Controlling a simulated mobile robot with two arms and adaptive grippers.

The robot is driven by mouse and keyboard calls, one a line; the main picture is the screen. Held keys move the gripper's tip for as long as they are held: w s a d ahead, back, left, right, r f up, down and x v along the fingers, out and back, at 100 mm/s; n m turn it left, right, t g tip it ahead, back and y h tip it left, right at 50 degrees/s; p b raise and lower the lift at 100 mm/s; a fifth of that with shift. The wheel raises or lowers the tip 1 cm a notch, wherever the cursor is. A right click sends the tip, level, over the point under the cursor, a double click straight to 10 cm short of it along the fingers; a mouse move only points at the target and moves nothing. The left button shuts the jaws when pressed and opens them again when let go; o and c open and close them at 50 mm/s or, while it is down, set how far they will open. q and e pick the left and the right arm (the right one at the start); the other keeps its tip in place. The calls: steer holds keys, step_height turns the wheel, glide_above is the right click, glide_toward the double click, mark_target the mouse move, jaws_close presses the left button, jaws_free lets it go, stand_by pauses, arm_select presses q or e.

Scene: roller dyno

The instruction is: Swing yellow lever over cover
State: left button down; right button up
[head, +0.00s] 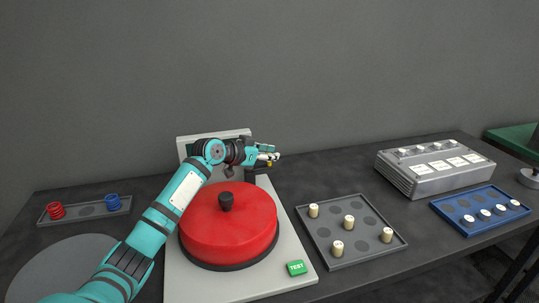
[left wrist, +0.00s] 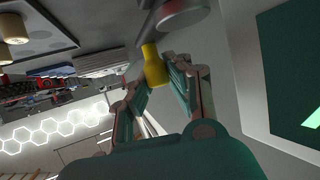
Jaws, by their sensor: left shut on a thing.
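The red round cover (head: 232,245) with a black knob (head: 226,202) sits on the light grey machine base. My left gripper (head: 269,156) is behind the cover, at its back right, beside the black post there. The yellow lever (left wrist: 153,66) shows between the fingertips of my left gripper (left wrist: 160,78) in the left wrist view, and the gripper is shut on it. In the head view only a small yellow bit of the lever (head: 269,163) shows below the fingers; the rest is hidden. The lever is not over the cover. My right gripper is in neither view.
A green TEST button (head: 297,267) is at the base's front right. A grey tray (head: 325,246) with several cream pegs stands to the right. Farther right are a grey box (head: 424,177) and blue tray (head: 450,215). A ring tray (head: 74,216) is at left.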

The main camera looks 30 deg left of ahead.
arm_select(q)
steer(key=shift+s+d+f+m+h+b, duration=0.15)
steer(key=shift+s+d+m+h+b, duration=0.1)
steer(key=shift+m+h+b, duration=0.65)
steer(key=shift+s+d+r+m+g+h+b, duration=0.1)
steer(key=shift+s+d+m+g+h+b, duration=0.15)
steer(key=shift+s+m+g+h+b, duration=0.45)
steer(key=shift+s+d+r+m+g+h+b, duration=0.1)
steer(key=shift+s+d+m+g+h+b, duration=0.3)
steer(key=shift+m+g+h, duration=0.6)
steer(key=shift+s+d+m+g+h+b, duration=0.1)
steer(key=shift+s+m+g+h+b, duration=0.25)
steer(key=shift+m+g+h+b, duration=0.55)
steer(key=shift+m, duration=0.3)
steer(key=c, duration=1.2)
jaws_free()
steer(key=shift+o, duration=0.2)
